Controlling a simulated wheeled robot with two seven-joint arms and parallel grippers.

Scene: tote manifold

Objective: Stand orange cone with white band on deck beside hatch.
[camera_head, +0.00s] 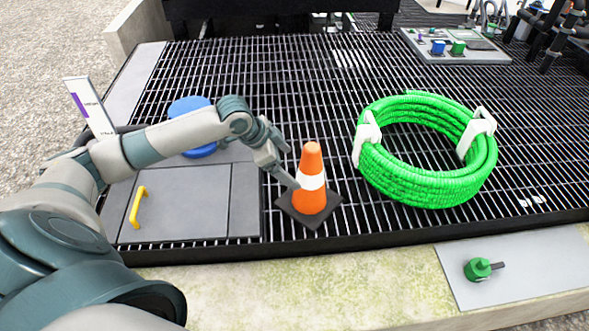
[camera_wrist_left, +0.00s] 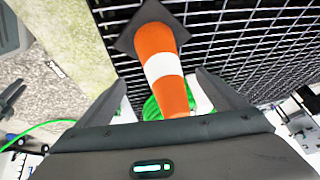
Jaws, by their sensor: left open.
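The orange cone with a white band (camera_head: 312,196) stands upright on its dark square base on the black grating deck (camera_head: 305,95), just right of the grey hatch (camera_head: 180,200) with a yellow handle (camera_head: 137,207). My left gripper (camera_head: 292,168) is at the cone's upper left side. In the left wrist view the cone (camera_wrist_left: 163,65) lies between the two spread fingers of the left gripper (camera_wrist_left: 172,95), with a gap to each finger. The left gripper is open. My right gripper is not in view.
A coiled green hose (camera_head: 430,190) with white straps lies right of the cone. A blue round lid (camera_head: 203,150) is behind my left arm. A green valve fitting (camera_head: 478,269) sits on a grey plate at front right. The grating behind the cone is clear.

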